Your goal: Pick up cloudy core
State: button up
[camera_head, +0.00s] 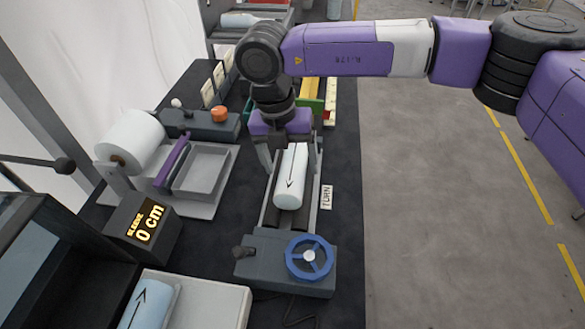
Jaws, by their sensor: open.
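A pale, cloudy-white cylindrical core (289,190) with a black arrow along its top lies lengthwise in the grey cradle (316,190) marked TURN. My gripper (291,158) points down over the far end of this core. Its jaws are open, with one finger to the left of the core and the other to the right near its far end. I cannot tell whether either finger touches it. The far end of the core is partly hidden by my gripper. A second, light-blue core (146,306) with an arrow lies in a pale tray at the bottom left.
A blue handwheel (310,258) stands at the cradle's near end. At left are a white roll (131,139), a grey tray with a purple bar (172,160) and a display reading 0 cm (148,222). Green and yellow parts (312,98) lie behind my gripper. The floor at right is clear.

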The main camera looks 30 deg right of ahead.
jog(key=shift+d+f, duration=0.1)
jog(key=shift+f, duration=0.7)
jog(key=shift+c, duration=0.5)
grip_shut()
jog(key=shift+r, duration=0.1)
jog(key=shift+r, duration=0.1)
